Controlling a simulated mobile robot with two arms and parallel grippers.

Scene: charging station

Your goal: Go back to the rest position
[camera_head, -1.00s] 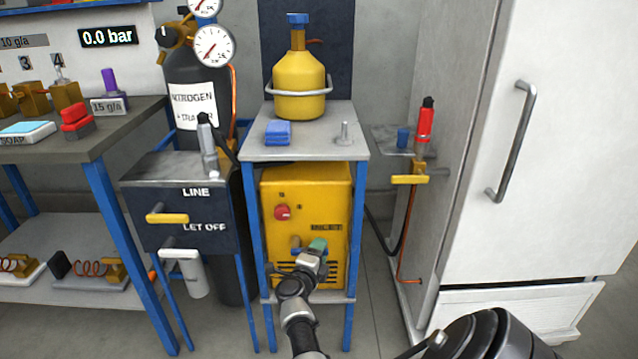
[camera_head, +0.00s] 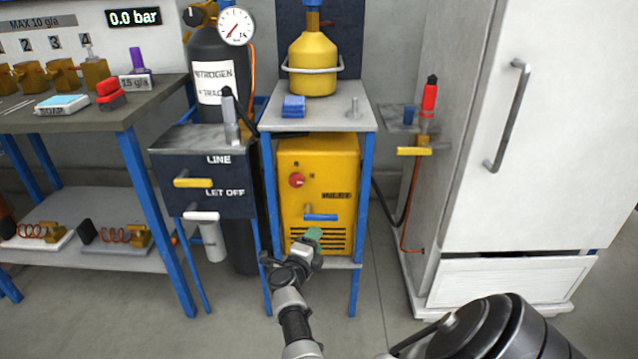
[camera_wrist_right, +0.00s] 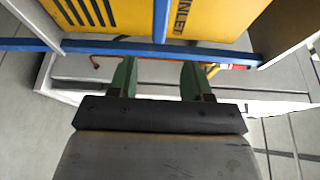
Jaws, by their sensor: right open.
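My right gripper (camera_head: 313,236) has green fingertips and stands in front of the yellow machine (camera_head: 290,160), just below its blue lever (camera_head: 320,217). In the right wrist view its two green fingers (camera_wrist_right: 158,78) are apart, with nothing between them. The blue lever shows beyond them in that view (camera_wrist_right: 160,18), by the word INLET, clear of the fingers. My left gripper is not in either view.
The machine sits in a blue-legged stand (camera_head: 355,285). A dark LINE / LET OFF box (camera_head: 200,170) and nitrogen cylinder (camera_head: 215,55) are on the left, a workbench (camera_head: 150,105) further left. A white fridge (camera_head: 530,200) stands right. Floor shows between stand and fridge.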

